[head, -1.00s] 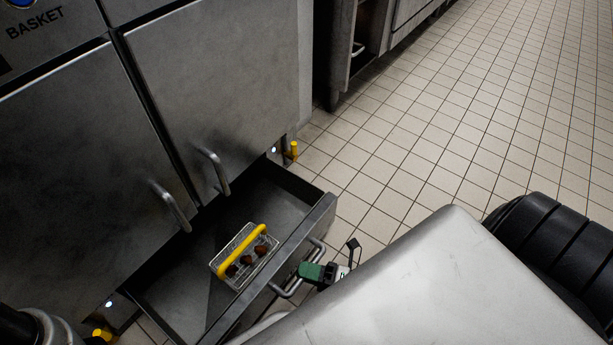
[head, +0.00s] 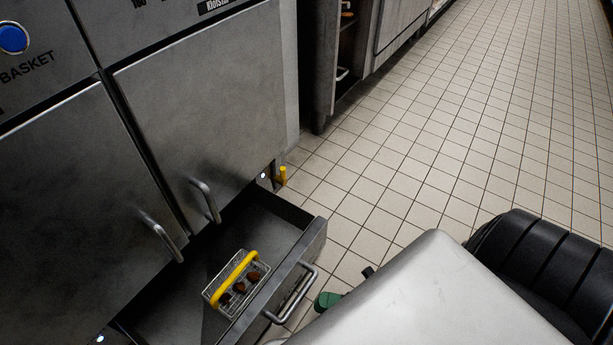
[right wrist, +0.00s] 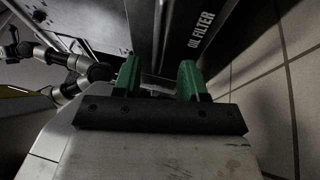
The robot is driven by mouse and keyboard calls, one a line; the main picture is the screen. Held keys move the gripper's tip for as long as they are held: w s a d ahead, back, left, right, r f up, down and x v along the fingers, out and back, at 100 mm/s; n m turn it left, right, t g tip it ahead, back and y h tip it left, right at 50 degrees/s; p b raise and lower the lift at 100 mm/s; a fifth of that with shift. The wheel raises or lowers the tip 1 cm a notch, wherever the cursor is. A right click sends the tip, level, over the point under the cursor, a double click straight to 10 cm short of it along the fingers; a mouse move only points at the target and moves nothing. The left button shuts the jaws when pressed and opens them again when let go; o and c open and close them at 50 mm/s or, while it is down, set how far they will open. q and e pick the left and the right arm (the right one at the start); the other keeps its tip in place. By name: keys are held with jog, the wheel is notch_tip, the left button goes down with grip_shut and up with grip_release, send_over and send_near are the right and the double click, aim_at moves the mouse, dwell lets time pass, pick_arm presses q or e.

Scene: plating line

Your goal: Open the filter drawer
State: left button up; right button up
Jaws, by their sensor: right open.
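The filter drawer (head: 289,269) is pulled out from under the steel cabinet, and its inside shows. Its bar handle (head: 293,298) is on the front face. In the right wrist view the drawer front (right wrist: 202,32) carries the words "OIL FILTER". My right gripper (head: 326,300) shows partly as green fingers just right of the handle, apart from it; my own body hides the rest. In the right wrist view its two green fingers (right wrist: 160,80) are spread with nothing gripped between them. My left gripper is not seen.
A wire basket (head: 225,300) with a yellow handle and a few brown pieces is in the drawer. Two cabinet doors (head: 200,120) with bar handles are shut above. The tiled floor (head: 430,130) to the right is clear.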

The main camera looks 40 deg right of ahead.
jog(key=shift+v, duration=2.3)
